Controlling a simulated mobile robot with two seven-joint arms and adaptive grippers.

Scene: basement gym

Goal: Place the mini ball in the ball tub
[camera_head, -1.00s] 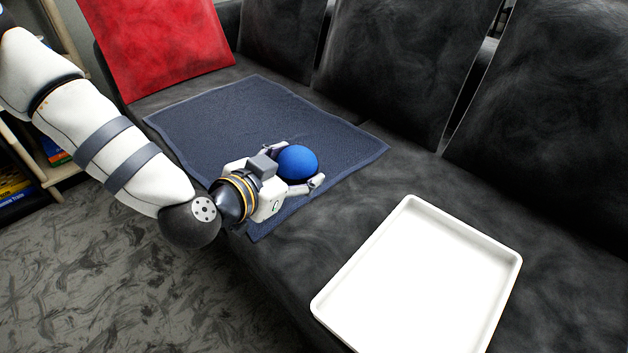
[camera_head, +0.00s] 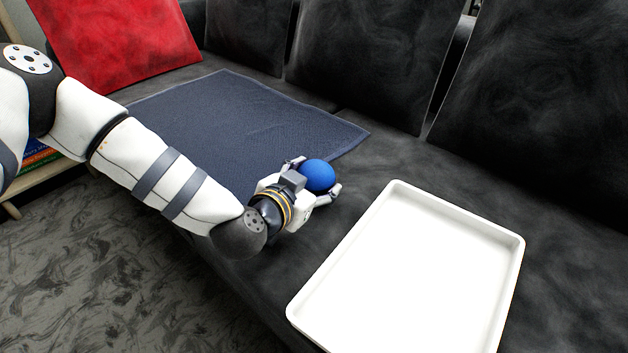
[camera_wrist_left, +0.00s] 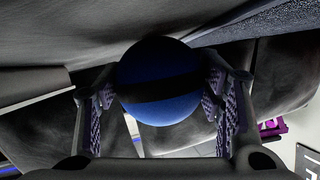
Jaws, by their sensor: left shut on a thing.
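The blue mini ball (camera_head: 318,175) is held between the fingers of my left gripper (camera_head: 315,182). In the left wrist view the ball (camera_wrist_left: 160,80) sits between the two finger pads, with a dark band across it. The gripper is over the dark sofa seat, just left of the white tray-like tub (camera_head: 415,270). The tub is shallow, with a raised rim, and looks empty. It lies on the sofa seat. My right gripper is not in view.
A dark blue cloth (camera_head: 230,120) lies on the sofa seat behind the gripper. A red cushion (camera_head: 105,40) leans at the back left. Black sofa backrests (camera_head: 545,100) rise behind the tub. Grey patterned floor (camera_head: 110,260) lies at the front left.

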